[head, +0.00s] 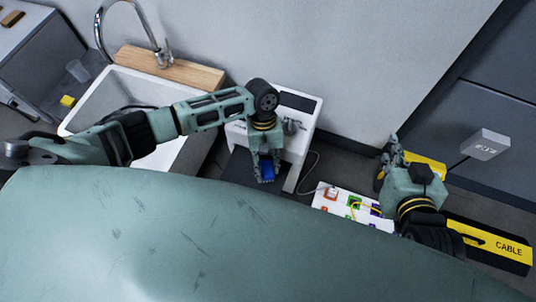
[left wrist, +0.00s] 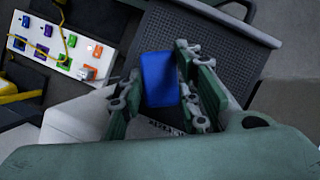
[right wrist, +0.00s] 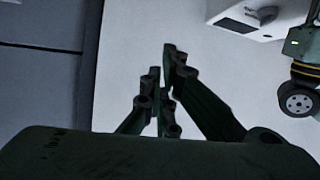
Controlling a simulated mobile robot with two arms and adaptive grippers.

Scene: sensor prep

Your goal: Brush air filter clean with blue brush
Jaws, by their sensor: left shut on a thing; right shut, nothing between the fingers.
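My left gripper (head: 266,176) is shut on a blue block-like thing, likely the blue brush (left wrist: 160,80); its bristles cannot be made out. My right gripper (head: 392,150) is shut and empty, at the right near the wall.
The white machine (head: 306,118) stands beside the white sink (head: 92,110). A white board with coloured connectors (head: 340,204) lies right of the left gripper. A yellow-black CABLE case (head: 508,247) is at the far right. A white wall box (head: 485,143) is near the right gripper.

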